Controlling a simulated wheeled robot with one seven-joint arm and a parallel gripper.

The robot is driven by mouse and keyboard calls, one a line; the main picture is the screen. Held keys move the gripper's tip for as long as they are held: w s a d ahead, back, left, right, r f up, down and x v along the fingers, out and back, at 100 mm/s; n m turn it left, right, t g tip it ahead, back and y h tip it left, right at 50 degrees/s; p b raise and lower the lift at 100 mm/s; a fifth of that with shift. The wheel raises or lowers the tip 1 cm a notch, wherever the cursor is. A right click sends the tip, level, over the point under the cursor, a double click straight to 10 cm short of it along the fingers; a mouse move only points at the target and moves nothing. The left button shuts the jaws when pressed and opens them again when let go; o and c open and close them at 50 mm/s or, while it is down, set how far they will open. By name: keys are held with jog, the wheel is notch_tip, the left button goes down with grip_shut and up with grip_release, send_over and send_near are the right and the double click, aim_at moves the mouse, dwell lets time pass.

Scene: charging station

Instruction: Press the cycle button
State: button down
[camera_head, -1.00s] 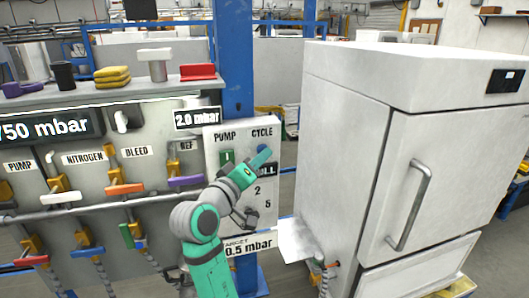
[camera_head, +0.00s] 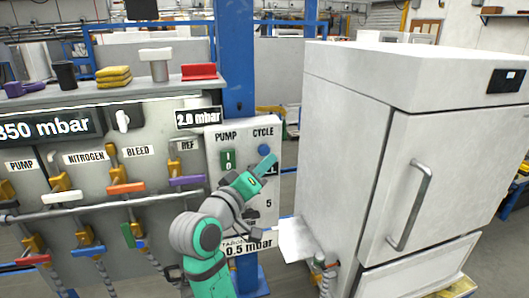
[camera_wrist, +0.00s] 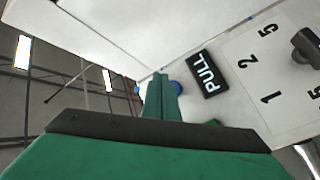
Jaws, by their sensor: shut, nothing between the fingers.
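The blue round cycle button (camera_head: 264,149) sits under the CYCLE label on the white control panel (camera_head: 214,150). My gripper (camera_head: 267,161) is shut and empty, its fingertips just below the button in the head view.
A green PUMP switch (camera_head: 227,160) is left of the button. A black PULL sign (camera_wrist: 208,74) and a dial (camera_wrist: 307,46) are close by. A large white oven (camera_head: 345,130) stands to the right. A valve board (camera_head: 110,180) with several coloured handles is left.

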jog(key=shift+s+d, duration=0.3)
jog(key=shift+s, duration=0.55)
jog(key=shift+s+d, duration=0.25)
jog(key=shift+s, duration=0.55)
jog(key=shift+w, duration=0.15)
jog(key=s+a+f+n+y, duration=0.1)
jog(key=s+f+y, duration=0.1)
jog(key=f, duration=0.9)
jog(key=s+a+f+n+y, duration=0.1)
jog(key=f+y, duration=0.2)
jog(key=f, duration=0.7)
jog(key=s+f+y, duration=0.2)
jog(key=s+f, duration=0.9)
jog(key=f, duration=0.4)
jog(key=s+f+m+y, duration=0.1)
jog(key=s+f, duration=0.2)
jog(key=s, duration=0.4)
jog(key=s+f+m+y, duration=0.1)
jog(key=s+f, duration=0.3)
jog(key=s, duration=0.3)
jog(key=s+d+m, duration=0.1)
jog(key=s+m, duration=0.1)
jog(key=s, duration=0.7)
jog(key=s+d+r+m+g, duration=0.1)
jog(key=s+m, duration=0.1)
jog(key=s, duration=0.6)
jog(key=shift+s+d+r, duration=0.25)
jog(key=shift+s+d, duration=0.05)
jog(key=shift+s, duration=0.05)
